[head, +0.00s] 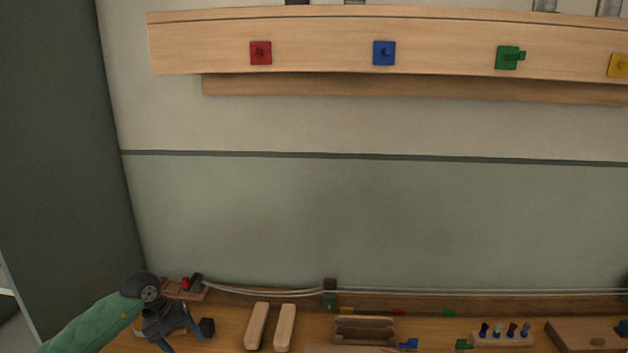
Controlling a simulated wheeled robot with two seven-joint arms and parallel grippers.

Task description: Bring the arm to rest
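My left arm comes in from the lower left in a green sleeve. Its dark gripper (181,342) is low over the left end of the wooden bench (228,318). Its two fingers point down and look spread apart, with nothing visible between them. The fingertips are near or past the bottom edge of the picture. My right arm and gripper are not in view.
Two pale wooden brush blocks (257,326) (285,327) lie right of the gripper. Further right are a grooved wooden holder (365,329), a white rack (502,339) with several dark pegs and a brown board (585,336). A shelf (320,45) with coloured squares hangs above.

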